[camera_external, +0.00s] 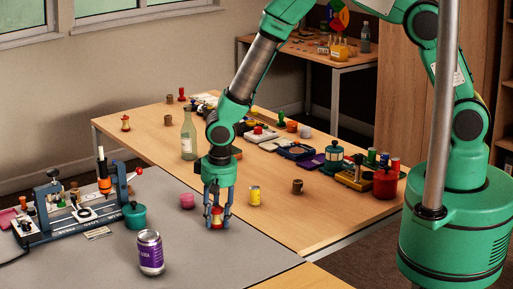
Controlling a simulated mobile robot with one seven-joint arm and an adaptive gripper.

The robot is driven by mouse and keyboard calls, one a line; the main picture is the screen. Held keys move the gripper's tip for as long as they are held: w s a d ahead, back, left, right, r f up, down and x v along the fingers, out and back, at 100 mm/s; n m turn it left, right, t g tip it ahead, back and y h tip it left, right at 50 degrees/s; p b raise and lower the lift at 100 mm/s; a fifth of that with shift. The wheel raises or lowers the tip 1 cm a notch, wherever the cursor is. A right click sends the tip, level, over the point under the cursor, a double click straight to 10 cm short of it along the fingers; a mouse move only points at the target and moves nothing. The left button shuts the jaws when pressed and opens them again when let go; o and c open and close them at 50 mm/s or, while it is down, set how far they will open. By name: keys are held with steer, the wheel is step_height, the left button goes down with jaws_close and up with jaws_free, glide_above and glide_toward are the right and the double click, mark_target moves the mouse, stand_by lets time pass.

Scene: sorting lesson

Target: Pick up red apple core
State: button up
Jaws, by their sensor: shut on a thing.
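The red apple core (217,217) is between the fingers of my gripper (216,219), near the right edge of the grey mat. It shows red at its ends and a pale middle. My gripper points straight down and is shut on it, with the fingers on either side. I cannot tell whether its underside touches the mat. A second apple core (125,123) stands on the wooden table at the far left corner.
A purple can (150,253) stands in front on the grey mat (215,262). A pink pot (187,201), a yellow can (254,195) and a glass bottle (188,135) are near my gripper. A teal pot (136,215) and a bench device stand left. Many small items line the far side.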

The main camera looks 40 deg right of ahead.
mark_target(220, 208)
steer(key=shift+r, duration=0.15)
steer(key=shift+r, duration=0.55)
steer(key=shift+s+d+r+p, duration=0.2)
steer(key=shift+r+p, duration=0.05)
steer(key=shift+r, duration=0.35)
steer(key=shift+s+d+r+p, duration=0.15)
steer(key=shift+s+r+p, duration=0.1)
steer(key=shift+r, duration=0.3)
steer(key=s+d, duration=0.3)
steer(key=s, duration=0.1)
steer(key=s+d+r, duration=0.1)
steer(key=s+d, duration=0.2)
steer(key=s, duration=0.1)
steer(key=s+d+p, duration=0.1)
steer(key=s+d, duration=0.2)
steer(key=shift+s+r, duration=0.15)
steer(key=shift+s, duration=0.25)
